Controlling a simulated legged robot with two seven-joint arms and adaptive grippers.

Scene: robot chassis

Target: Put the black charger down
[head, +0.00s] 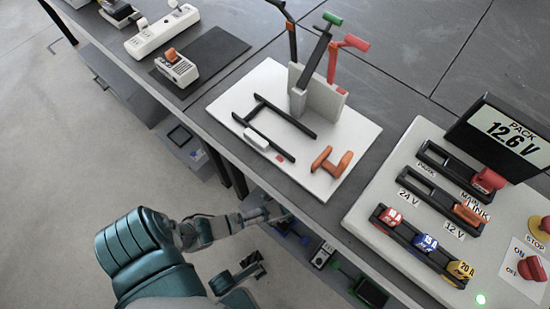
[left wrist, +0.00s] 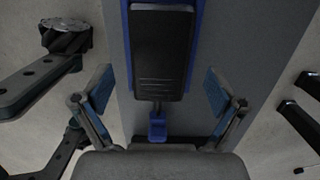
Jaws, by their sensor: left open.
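The black charger (left wrist: 162,55) is a dark slab with ridges near its lower end, seated in a blue-edged holder (left wrist: 127,50) in the left wrist view. A blue connector (left wrist: 157,127) sits just below it. My left gripper (left wrist: 160,95) is open, with one blue-padded finger on each side of the charger's lower end and a gap on both sides. In the head view my left gripper (head: 275,213) is at the lower shelf under the table's front edge, where the charger is mostly hidden. My right gripper is not in view.
The lower shelf also holds a white-faced device (head: 322,255) and a green-edged holder (head: 370,291). Above are a white board (head: 235,105) with tool handles, a switch panel (head: 385,195) and a 12.6 V display (head: 508,133).

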